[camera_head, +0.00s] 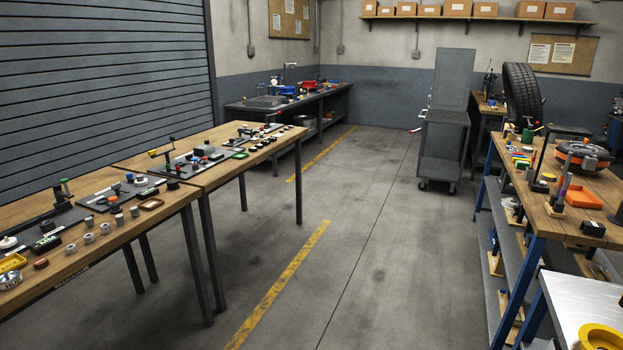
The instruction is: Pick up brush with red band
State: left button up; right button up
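I cannot clearly make out a brush with a red band in the head view; the small items are too small to tell apart. On the right workbench (512,184), slim upright tools stand in small holders. One dark tool (541,153) is tall and thin, and a shorter one (564,184) shows reddish and purple colour. I cannot tell whether either is the brush. Neither of my grippers shows in this view.
A tyre (522,95) stands behind. Wooden benches (225,172) with several small parts line the left. A grey cart (442,150) stands at the back. The middle floor is clear.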

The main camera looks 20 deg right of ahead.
aim_at(533, 158)
jog(key=i+l+z, duration=0.3)
jog(key=i+z, duration=0.6)
jog(key=i, duration=0.25)
jog(key=i+z, duration=0.45)
jog(key=i, duration=0.15)
jog(key=i+z, duration=0.15)
jog(key=i, duration=0.35)
jog(key=i+j+z, duration=0.15)
jog(key=i, duration=0.3)
jog(key=i+j+z, duration=0.15)
jog(key=i, duration=0.35)
